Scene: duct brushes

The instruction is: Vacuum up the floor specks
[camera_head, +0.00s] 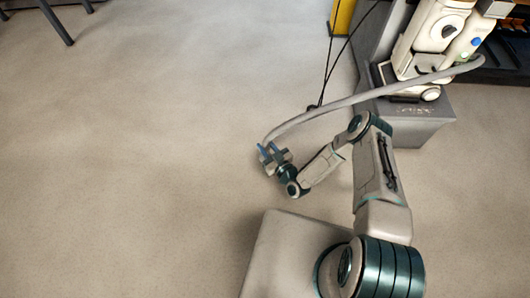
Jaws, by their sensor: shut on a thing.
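My gripper (270,152) is near the middle of the view, above the floor. It is shut on the end of a pale grey hose (345,103). The hose arcs from there up and right to a white vacuum unit (428,35) with a dark dial and coloured buttons. A small blue part shows at my gripper; I cannot tell whether it belongs to the hose end or the jaws. The hose tip is too small to make out. No specks can be told apart on the mottled beige floor (130,150).
The vacuum stands on a grey plinth (405,133) at the upper right. Black cables hang beside a yellow panel (343,15) at the top. Dark furniture legs (55,22) stand at the top left. The floor at left and centre is wide and clear.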

